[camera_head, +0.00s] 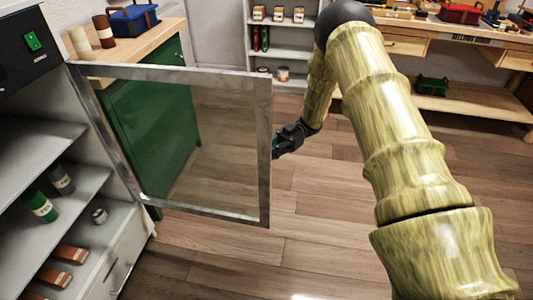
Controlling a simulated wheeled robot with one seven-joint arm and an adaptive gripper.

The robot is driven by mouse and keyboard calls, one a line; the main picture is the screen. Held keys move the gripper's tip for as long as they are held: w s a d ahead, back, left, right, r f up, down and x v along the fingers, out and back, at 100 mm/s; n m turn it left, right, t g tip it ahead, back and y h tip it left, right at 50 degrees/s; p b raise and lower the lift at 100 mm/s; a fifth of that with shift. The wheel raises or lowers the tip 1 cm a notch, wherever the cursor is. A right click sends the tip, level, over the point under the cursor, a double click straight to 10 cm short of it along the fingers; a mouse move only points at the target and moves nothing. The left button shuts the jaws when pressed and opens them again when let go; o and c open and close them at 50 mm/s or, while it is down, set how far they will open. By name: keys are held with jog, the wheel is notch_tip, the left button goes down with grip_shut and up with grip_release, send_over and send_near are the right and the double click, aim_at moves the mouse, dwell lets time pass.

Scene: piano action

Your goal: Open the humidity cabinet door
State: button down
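The humidity cabinet door (205,211), a grey metal frame with a see-through pane, stands swung out from the cabinet (110,185) at the left. The cabinet's shelves are exposed. My gripper (276,145) is at the outer vertical edge of the door, around its middle height. It is small and dark in this view, and its fingertips are partly hidden at the door's edge. I cannot tell whether the fingers are open or closed, or touching the door. No door handle can be made out.
Cans and boxes lie on the cabinet shelves, including a green can (40,206). A green-sided bench (155,115) stands behind the door. A shelf unit (294,52) and a wooden workbench (455,95) line the back. The wooden floor (320,225) right of the door is clear.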

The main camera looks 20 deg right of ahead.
jog(key=shift+a+f, duration=0.1)
jog(key=c, duration=1.5)
grip_release()
jog(key=shift+w, duration=0.1)
jog(key=shift+d, duration=0.2)
jog(key=shift+v, duration=6)
